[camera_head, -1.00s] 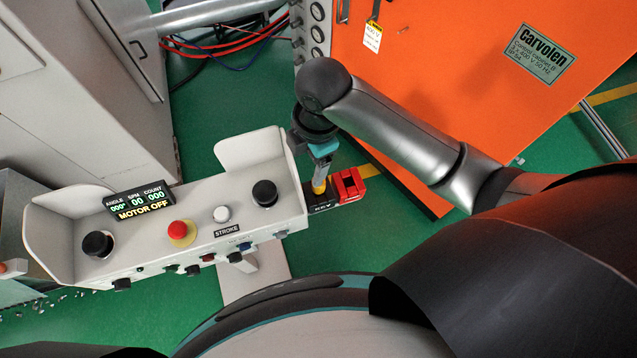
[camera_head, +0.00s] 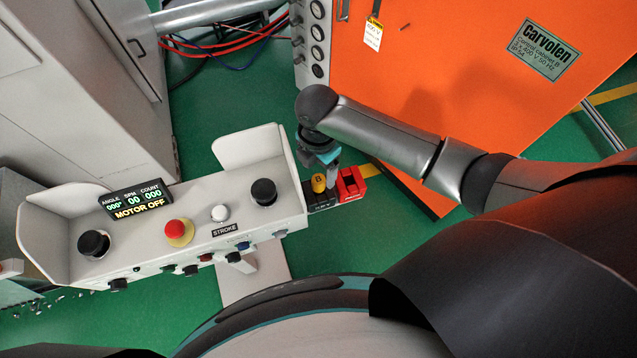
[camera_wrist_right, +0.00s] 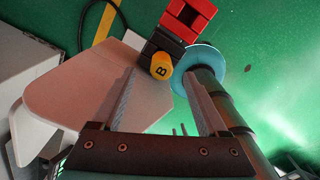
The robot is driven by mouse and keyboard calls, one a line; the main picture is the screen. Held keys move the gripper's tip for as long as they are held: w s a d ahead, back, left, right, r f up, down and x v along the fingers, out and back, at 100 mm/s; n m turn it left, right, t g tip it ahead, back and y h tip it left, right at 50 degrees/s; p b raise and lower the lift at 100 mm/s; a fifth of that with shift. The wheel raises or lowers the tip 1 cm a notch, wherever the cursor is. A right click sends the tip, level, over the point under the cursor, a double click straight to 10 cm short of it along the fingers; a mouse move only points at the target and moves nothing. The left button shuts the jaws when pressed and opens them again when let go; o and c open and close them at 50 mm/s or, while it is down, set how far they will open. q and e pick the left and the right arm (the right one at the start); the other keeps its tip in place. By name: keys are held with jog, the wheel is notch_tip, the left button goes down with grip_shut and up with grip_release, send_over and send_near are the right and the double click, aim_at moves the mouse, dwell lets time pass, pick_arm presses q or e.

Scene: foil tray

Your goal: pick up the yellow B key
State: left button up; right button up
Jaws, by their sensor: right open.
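The yellow B key (camera_head: 318,183) has a round yellow head with a black B. It sits on a black block (camera_head: 322,201) at the right end of the grey control panel (camera_head: 190,222). My right gripper (camera_head: 331,174) is open and empty, close beside the key on its right in the head view. In the right wrist view the key's head (camera_wrist_right: 161,68) shows in the gap between the two fingers of my right gripper (camera_wrist_right: 160,80), near the tips. I cannot tell whether a finger touches it. My left gripper is not in view.
A red block (camera_head: 351,185) adjoins the black block on the right. The panel has a raised side guard (camera_head: 250,146), a red button (camera_head: 175,229) and black knobs (camera_head: 263,191). An orange cabinet (camera_head: 450,80) stands behind my right arm. Green floor is free beside the panel.

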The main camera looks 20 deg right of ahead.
aim_at(319, 179)
notch_tip(319, 179, down, 5)
jog(key=shift+s+b, duration=0.15)
jog(key=shift+b, duration=0.25)
grip_shut()
dwell(0.4)
